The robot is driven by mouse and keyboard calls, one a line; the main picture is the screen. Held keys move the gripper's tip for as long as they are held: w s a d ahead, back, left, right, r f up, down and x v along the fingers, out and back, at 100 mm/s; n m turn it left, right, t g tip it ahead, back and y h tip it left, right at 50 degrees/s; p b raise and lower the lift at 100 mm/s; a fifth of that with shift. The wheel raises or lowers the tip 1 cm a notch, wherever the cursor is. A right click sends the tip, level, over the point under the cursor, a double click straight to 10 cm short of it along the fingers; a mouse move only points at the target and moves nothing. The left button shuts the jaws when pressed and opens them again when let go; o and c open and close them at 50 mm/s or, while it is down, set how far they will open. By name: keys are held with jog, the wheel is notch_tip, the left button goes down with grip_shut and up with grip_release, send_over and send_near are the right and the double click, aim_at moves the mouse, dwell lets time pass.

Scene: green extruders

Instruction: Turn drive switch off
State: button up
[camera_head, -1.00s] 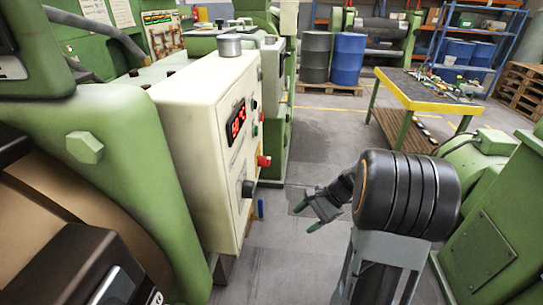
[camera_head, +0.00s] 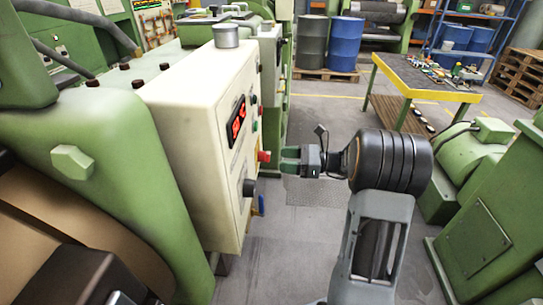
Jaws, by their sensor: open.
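A cream control box (camera_head: 185,130) stands at the left centre, its panel facing right. The panel bears a red lit display (camera_head: 236,122), a green button (camera_head: 254,126), a red switch (camera_head: 263,156) and a black knob (camera_head: 248,187). No label can be read, so I cannot tell which one is the drive switch. My gripper (camera_head: 288,161) is open and empty, its green fingers pointing left at the panel. In the picture its fingertips are just right of the red switch. I cannot tell whether they touch it.
Green machine housing (camera_head: 120,170) borders the box on the left. Another green machine (camera_head: 490,215) stands at the right.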

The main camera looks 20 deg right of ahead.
aim_at(269, 157)
jog(key=shift+p+x, duration=0.35)
jog(key=shift+x, duration=2.45)
